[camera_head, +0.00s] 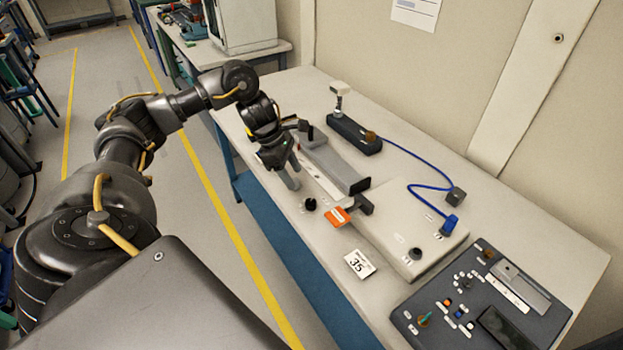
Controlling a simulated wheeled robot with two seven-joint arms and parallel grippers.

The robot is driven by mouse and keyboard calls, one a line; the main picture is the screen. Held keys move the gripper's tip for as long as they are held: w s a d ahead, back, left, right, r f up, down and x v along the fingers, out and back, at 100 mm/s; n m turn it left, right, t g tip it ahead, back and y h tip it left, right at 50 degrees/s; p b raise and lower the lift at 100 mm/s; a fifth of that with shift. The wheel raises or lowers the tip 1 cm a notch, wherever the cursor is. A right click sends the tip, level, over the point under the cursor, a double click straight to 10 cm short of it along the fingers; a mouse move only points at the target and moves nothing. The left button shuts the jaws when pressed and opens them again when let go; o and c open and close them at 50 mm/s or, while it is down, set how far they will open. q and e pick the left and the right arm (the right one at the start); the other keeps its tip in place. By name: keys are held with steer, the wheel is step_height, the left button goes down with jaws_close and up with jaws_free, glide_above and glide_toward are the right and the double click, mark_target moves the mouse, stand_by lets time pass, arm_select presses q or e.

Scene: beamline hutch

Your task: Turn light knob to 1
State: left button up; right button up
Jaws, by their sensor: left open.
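My left arm reaches in from the left, and its open gripper (291,163) is over the left part of the white table, pointing down beside a grey elongated block. Nothing shows between its fingers. Several knobs are in view, and I cannot tell which is the light knob or read any marking. A small black knob (310,204) is on the table side nearest me, a little below and right of the gripper. Another dark knob (415,253) is on the pale flat box. A knob with a green and orange look (425,319) is on the dark control panel. My right gripper is out of view.
The white table (560,236) holds a pale flat box (385,225), an orange-tipped part (336,216), a card reading 35 (359,264), and a dark control panel (480,300). A blue cable (418,160) runs from a black block (354,134). The wall stands behind.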

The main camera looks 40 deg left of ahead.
mark_target(310, 202)
arm_select(q)
steer(key=x, duration=0.6)
steer(key=p+x, duration=0.1)
steer(key=x, duration=0.2)
steer(key=shift+w+d, duration=0.2)
steer(key=shift+d, duration=0.2)
steer(key=shift+w+d+f, duration=0.15)
steer(key=shift+d+f, duration=0.05)
steer(key=shift+f, duration=0.45)
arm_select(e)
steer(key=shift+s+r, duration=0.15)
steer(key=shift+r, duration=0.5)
arm_select(q)
steer(key=shift+c, duration=0.5)
steer(key=c, duration=0.9)
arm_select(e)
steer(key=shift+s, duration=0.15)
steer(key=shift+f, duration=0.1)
